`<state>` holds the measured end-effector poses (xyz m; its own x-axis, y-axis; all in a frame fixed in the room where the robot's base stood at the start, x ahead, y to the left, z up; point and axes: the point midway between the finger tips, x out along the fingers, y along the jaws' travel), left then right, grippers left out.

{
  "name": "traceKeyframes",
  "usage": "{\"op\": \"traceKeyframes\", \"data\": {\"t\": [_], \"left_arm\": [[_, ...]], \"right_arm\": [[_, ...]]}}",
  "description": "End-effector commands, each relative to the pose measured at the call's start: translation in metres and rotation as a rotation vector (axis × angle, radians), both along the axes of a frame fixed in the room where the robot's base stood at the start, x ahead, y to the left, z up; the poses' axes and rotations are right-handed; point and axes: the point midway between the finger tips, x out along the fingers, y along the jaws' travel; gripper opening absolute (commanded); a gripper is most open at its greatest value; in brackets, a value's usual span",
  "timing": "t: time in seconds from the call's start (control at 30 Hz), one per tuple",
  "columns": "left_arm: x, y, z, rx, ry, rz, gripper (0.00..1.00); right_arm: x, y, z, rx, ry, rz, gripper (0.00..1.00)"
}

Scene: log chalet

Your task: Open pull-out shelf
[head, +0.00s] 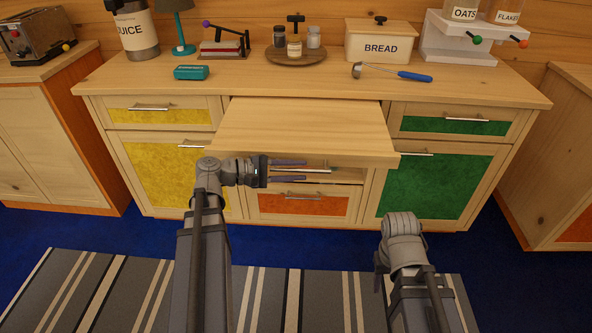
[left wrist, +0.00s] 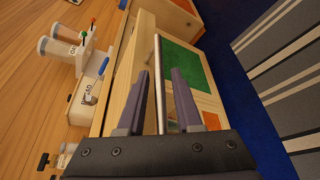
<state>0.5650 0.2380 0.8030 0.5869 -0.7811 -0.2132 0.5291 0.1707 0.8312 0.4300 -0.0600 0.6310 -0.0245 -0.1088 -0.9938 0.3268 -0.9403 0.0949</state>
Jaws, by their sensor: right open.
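The pull-out shelf (head: 300,125) is a plain wooden board that stands well out from the middle of the cabinet. A metal bar handle (head: 318,169) shows at its front edge, and the bar also shows in the left wrist view (left wrist: 158,75). My left gripper (head: 305,171) is at this handle from the left, its two grey fingers apart. In the left wrist view the bar lies between the fingers (left wrist: 160,92), with a gap visible on both sides. My right arm is at the lower right, well short of the cabinet, and its fingers are not visible.
Yellow doors (head: 170,170) flank the shelf on the left and green doors (head: 428,185) on the right. An orange drawer (head: 300,204) is below. On the countertop are a bread box (head: 380,46), a ladle (head: 395,73) and a teal box (head: 191,73). A striped rug (head: 260,290) covers the floor.

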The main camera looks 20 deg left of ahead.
Motion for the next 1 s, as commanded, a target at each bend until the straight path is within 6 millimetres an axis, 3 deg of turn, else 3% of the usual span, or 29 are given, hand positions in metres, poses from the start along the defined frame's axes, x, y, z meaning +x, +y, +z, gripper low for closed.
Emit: {"op": "traceKeyframes", "data": {"t": [0.37, 0.8, 1.0], "left_arm": [[-0.001, 0.003, 0.001, 0.000, -0.001, 0.003, 0.45], [-0.038, 0.053, 0.015, 0.000, 0.000, 0.004, 0.45], [-0.045, 0.061, 0.017, 0.000, 0.000, 0.001, 0.45]], "right_arm": [[0.000, 0.000, 0.001, 0.000, 0.000, 0.000, 0.50], [0.000, 0.000, 0.015, 0.000, 0.000, 0.000, 0.50], [0.000, 0.000, 0.017, 0.000, 0.000, 0.000, 0.50]]}}
